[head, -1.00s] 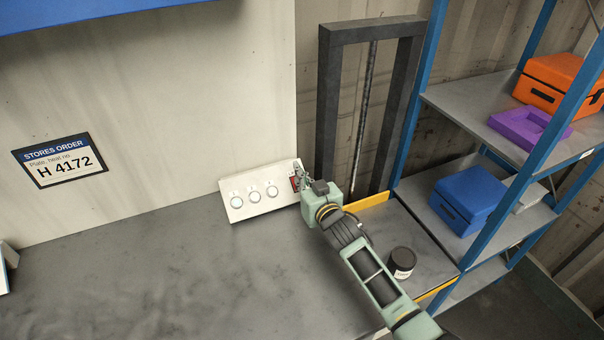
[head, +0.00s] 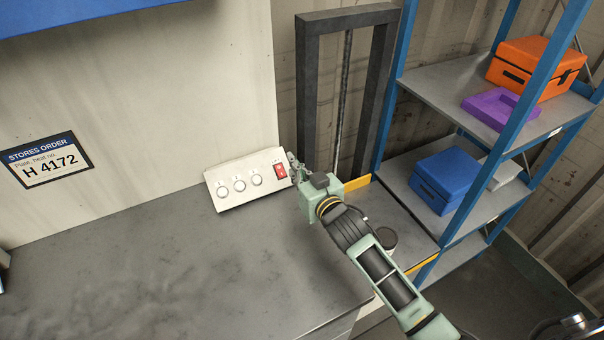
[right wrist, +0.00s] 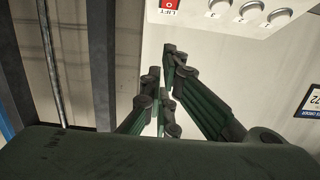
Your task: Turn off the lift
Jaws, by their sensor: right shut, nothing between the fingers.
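The white control panel (head: 229,198) leans at the back of the bench and carries a red rocker switch (head: 280,171) at its right end, with round white buttons to the left. In the right wrist view the red switch (right wrist: 169,4) is cut by the top edge and has "LIFT" printed by it. My right gripper (head: 294,168) is shut and empty, just right of the switch and apart from it or barely beside it; I cannot tell the gap. Its fingers (right wrist: 168,62) show in the right wrist view. The lift's dark frame (head: 306,95) stands behind.
A dark jar (head: 386,238) on the lift platform (head: 405,225) is partly hidden by my right arm. The blue shelf rack on the right holds an orange case (head: 535,68), a purple tray (head: 490,107) and a blue box (head: 446,180). The bench (head: 150,270) is clear.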

